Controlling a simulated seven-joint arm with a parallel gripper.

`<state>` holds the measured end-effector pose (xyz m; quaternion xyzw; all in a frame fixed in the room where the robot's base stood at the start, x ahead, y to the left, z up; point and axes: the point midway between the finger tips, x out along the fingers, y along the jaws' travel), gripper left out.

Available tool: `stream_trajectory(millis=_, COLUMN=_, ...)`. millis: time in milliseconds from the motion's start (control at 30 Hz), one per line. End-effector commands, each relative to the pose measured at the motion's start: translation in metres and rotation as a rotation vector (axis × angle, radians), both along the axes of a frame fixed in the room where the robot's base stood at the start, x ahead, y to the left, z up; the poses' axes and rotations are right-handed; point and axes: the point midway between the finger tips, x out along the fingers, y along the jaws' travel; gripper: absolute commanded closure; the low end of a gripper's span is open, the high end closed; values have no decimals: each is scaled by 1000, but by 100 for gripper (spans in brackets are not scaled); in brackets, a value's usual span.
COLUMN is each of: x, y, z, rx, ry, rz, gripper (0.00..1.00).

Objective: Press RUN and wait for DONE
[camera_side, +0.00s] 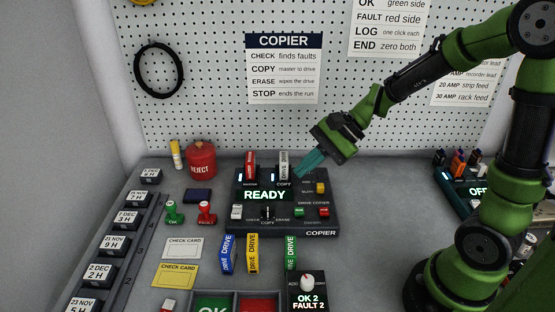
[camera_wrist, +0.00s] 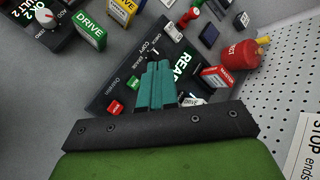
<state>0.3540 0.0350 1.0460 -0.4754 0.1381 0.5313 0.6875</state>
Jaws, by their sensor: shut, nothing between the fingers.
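The dark copier (camera_side: 325,228) stands on the bench, with its display (camera_side: 265,195) lit READY. A green button (camera_side: 299,212) and a red button (camera_side: 324,212) are at its front right; their small labels cannot be read here. A mode knob (camera_side: 267,213) sits among CHECK, COPY and ERASE. My gripper (camera_side: 303,168) is shut and empty, its teal fingers above the copier's back right near the COPY slot. In the wrist view my fingers (camera_wrist: 154,84) hide part of the copier face.
A red drive (camera_side: 250,165) and a pale drive (camera_side: 284,165) stand upright in the copier's back slots. A red REJECT pot (camera_side: 201,158) and stamps (camera_side: 207,212) stand left. A counter box (camera_side: 307,292) reads OK 2, FAULT 2.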

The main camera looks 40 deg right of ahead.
Motion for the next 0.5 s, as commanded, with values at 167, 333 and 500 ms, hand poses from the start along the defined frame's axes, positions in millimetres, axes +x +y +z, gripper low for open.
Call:
stream_trajectory(millis=167, x=0, y=0, z=0, rx=0, ry=0, rz=2, gripper=100)
stream_trajectory(millis=333, x=-1, y=1, z=-3, rx=-1, ry=1, rz=4, gripper=100)
stream_trajectory(millis=500, x=-1, y=1, z=-19, rx=-1, ry=4, rz=4, gripper=100)
